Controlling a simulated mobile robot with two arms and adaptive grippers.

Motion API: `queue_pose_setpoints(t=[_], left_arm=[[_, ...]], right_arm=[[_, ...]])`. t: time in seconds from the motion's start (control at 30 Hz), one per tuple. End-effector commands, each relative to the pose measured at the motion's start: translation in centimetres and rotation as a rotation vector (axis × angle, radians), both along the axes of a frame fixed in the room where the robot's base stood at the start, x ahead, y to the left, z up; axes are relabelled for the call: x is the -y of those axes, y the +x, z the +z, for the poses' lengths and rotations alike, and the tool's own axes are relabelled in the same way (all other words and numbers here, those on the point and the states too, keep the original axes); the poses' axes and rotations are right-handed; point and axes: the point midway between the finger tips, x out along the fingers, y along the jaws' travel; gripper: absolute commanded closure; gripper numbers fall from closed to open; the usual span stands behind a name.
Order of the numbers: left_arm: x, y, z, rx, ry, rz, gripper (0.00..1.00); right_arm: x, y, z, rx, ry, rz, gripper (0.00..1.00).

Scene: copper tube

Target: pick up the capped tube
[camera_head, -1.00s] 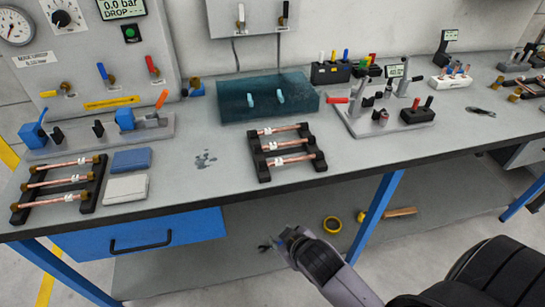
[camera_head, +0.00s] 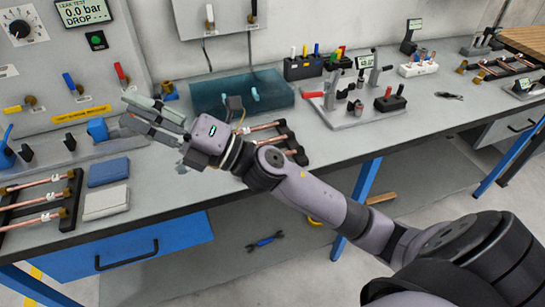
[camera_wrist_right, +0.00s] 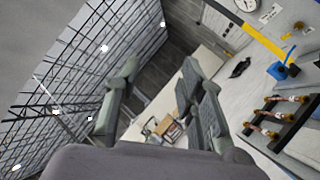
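Several copper tubes with white labels and brass-coloured ends lie across a black rack (camera_head: 72,203) at the left; a top tube (camera_head: 36,184) shows there. This rack also shows in the right wrist view (camera_wrist_right: 298,128). A second black rack (camera_head: 300,157) with copper tubes (camera_head: 267,127) stands mid-table, partly hidden behind my right arm. I cannot tell which tube is the capped one. My right gripper (camera_head: 126,107) is open and empty above the table, between the two racks in the picture. Its fingers also show apart in the right wrist view (camera_wrist_right: 159,66). My left gripper is not in view.
A blue block (camera_head: 108,171) and a white block (camera_head: 106,202) lie beside the left rack. A clamp fixture with blue parts (camera_head: 97,130) stands behind them. A teal translucent tray (camera_head: 275,88) and a lever fixture (camera_head: 350,115) stand farther back and right.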

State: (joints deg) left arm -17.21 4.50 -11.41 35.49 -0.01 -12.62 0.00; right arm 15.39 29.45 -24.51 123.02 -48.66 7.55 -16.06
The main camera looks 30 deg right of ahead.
Motion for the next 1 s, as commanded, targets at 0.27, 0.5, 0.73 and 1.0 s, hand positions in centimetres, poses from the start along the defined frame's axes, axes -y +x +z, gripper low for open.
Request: queue_pose_setpoints(t=[0.27, 0.5, 0.73, 1.0], left_arm=[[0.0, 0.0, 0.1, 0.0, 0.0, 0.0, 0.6], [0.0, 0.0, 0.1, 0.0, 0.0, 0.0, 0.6], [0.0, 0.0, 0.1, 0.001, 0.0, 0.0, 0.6], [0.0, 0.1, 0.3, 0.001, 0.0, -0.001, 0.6]], right_arm=[[-5.0, -4.9, -4.1, 0.597, -0.822, 0.324, 0.64], [4.8, -2.1, -11.4, 0.778, -1.621, 0.563, 0.64], [19.5, 0.0, -10.7, 0.589, -2.203, 0.736, 0.64], [25.6, -0.4, -9.5, 0.426, -2.385, 0.811, 0.64]])
